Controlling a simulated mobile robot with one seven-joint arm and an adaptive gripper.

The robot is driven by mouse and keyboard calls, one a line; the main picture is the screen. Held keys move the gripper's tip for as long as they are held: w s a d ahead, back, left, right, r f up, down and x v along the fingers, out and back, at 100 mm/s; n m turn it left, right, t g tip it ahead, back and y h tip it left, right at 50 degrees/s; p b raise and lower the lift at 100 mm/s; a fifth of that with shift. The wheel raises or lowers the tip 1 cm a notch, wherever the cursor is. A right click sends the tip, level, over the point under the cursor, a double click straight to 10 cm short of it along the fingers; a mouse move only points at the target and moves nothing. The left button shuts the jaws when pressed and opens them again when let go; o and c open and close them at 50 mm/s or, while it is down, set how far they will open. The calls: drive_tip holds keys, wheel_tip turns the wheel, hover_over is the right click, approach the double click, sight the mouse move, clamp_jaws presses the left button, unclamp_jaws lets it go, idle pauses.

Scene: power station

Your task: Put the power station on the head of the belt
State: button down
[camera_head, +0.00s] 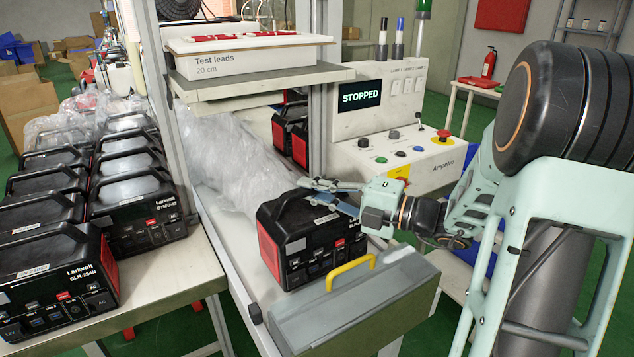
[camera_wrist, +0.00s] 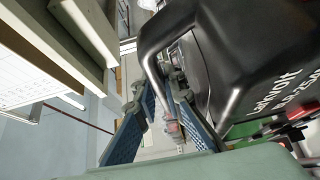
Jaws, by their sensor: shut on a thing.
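A black power station with red side panels (camera_head: 283,243) stands upright at the near end of the pale belt (camera_head: 216,218), just behind a grey cover with a yellow handle. My gripper (camera_head: 322,193) reaches in from the right at the top of this station and is shut on its carry handle. In the wrist view, the power station (camera_wrist: 236,65) fills the upper right, with "Larkvolt" lettering on its face. The blue-padded fingers of my gripper (camera_wrist: 165,108) are at its handle. The exact contact is partly hidden.
Several Larkvolt power stations (camera_head: 68,275) stand on a table at left. Clear plastic wrap (camera_head: 222,150) lies farther back on the belt. A control panel (camera_head: 385,140) reading "STOPPED" stands behind. The grey cover (camera_head: 355,305) bounds the near end. A metal post (camera_head: 160,90) rises left.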

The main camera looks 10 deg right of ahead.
drive_tip(key=shift+f, duration=0.45)
drive_tip(key=c, duration=2.4)
unclamp_jaws()
drive_tip(key=shift+f, duration=0.35)
drive_tip(key=o, duration=0.4)
drive_tip(key=shift+s, duration=0.1)
drive_tip(key=shift+d+r, duration=0.15)
drive_tip(key=shift+d, duration=0.05)
drive_tip(key=p+v, duration=0.3)
drive_tip(key=v, duration=0.8)
drive_tip(key=shift+s+d, duration=0.25)
drive_tip(key=shift+d, duration=0.05)
